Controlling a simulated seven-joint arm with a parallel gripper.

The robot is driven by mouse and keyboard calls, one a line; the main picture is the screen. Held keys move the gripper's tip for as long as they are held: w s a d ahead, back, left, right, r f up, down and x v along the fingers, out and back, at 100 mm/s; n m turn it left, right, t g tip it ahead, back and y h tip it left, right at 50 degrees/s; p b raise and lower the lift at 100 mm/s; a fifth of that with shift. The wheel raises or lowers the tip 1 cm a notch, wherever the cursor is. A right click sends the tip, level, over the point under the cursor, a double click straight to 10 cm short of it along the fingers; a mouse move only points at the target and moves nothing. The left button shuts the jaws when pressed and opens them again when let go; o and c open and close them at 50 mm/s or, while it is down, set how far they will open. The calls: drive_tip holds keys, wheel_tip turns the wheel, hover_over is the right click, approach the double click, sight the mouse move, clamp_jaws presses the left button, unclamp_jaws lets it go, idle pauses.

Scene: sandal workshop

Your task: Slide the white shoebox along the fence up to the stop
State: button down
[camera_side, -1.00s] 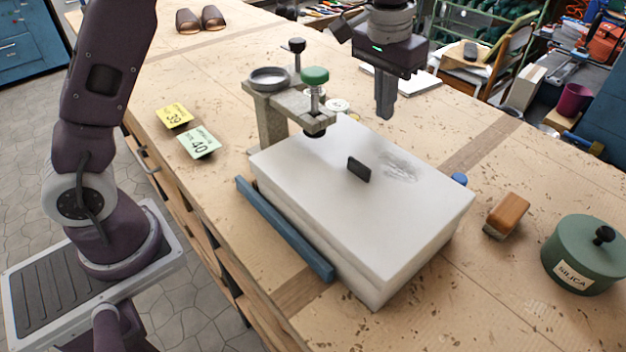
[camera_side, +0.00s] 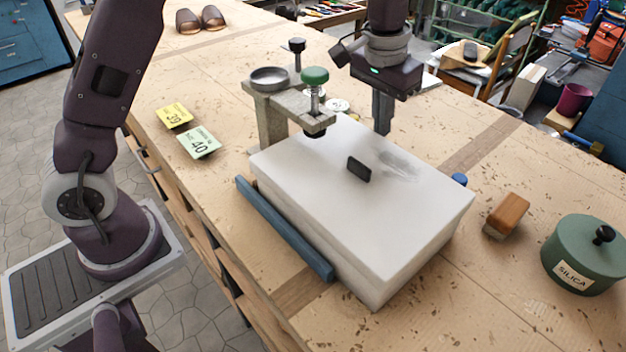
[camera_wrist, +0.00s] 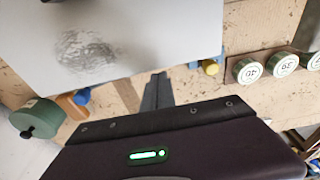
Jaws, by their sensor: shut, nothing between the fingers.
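The white shoebox (camera_side: 320,215) lies flat on the bench, with a black tab and a grey smudge on its lid. Its lid also shows in the wrist view (camera_wrist: 165,30). The blue fence (camera_side: 285,228) runs along its left side, touching or very near it. I cannot tell which part is the stop; a metal clamp (camera_side: 270,120) with a green knob stands at the box's far end. My gripper (camera_side: 382,131) is shut and empty, pointing down at the box's far right edge. It also shows in the wrist view (camera_wrist: 158,78); contact is unclear.
A wooden brush (camera_side: 507,215) and a green silica jar (camera_side: 583,255) stand right of the box. A small blue knob (camera_side: 459,180) is close to its right edge. Several numbered tins (camera_wrist: 247,70) show in the wrist view. Size cards (camera_side: 197,143) lie left of the clamp.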

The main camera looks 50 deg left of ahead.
drive_tip(key=shift+s, duration=0.6)
drive_tip(key=shift+w, duration=0.1)
wheel_tip(320, 180, up, 8)
drive_tip(key=w, duration=0.1)
idle(0.9)
